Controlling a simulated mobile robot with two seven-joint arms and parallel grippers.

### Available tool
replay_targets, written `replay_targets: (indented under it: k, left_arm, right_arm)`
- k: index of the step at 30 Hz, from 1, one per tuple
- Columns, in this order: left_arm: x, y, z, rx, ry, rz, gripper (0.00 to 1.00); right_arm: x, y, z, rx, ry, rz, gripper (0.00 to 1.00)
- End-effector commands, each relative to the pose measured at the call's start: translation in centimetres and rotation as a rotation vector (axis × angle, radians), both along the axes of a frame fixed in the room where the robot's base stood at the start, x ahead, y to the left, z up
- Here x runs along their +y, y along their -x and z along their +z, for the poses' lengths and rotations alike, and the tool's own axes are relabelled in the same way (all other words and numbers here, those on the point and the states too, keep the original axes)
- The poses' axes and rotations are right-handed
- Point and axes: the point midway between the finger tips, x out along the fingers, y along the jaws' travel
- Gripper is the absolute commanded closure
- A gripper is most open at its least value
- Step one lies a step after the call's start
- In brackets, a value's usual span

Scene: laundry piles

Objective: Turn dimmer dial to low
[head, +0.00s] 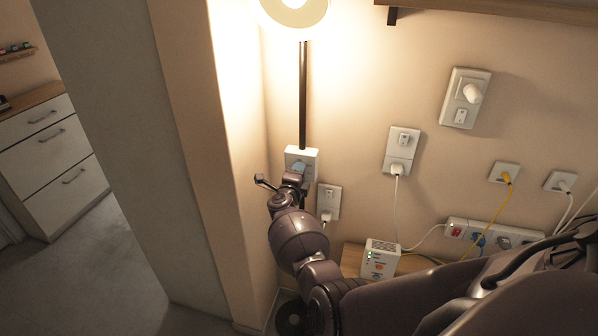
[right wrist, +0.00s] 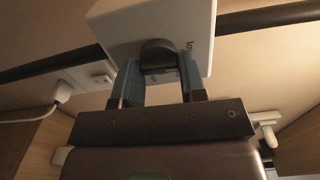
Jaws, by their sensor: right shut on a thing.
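The dimmer is a white box (head: 309,153) on the black lamp pole, below the lit lamp head (head: 295,12). In the right wrist view the white box (right wrist: 190,25) fills the top middle, with its dark dial (right wrist: 157,52) on the face and part of a label beside it. My right gripper (head: 299,168) is up at the box; its blue-padded fingers (right wrist: 159,72) stand on either side of the dial and are shut on it. In the head view the gripper hides the dial. The dial's exact setting cannot be read. My left gripper is not in view.
A wall outlet (head: 328,200) with a plug is just right of the dimmer. Another outlet (head: 399,150), a wall switch plate (head: 466,97), a power strip (head: 458,232) and a white device (head: 380,259) are further right. A wall corner (head: 205,150) stands close on the left.

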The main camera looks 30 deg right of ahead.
Motion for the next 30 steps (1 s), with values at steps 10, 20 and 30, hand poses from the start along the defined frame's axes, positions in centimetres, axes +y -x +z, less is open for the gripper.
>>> replay_targets:
  k: [10, 20, 30]
  left_arm:
    - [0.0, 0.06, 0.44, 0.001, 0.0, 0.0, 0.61]
    - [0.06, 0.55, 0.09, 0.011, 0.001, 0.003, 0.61]
    - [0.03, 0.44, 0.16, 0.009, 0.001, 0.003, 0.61]
  right_arm:
    - [0.02, 0.01, 0.0, 0.051, 0.042, 0.0, 0.85]
    - [0.0, 0.01, -0.02, 0.052, 0.044, 0.0, 0.85]
    - [-0.01, 0.0, 0.02, 0.05, 0.043, 0.0, 0.36]
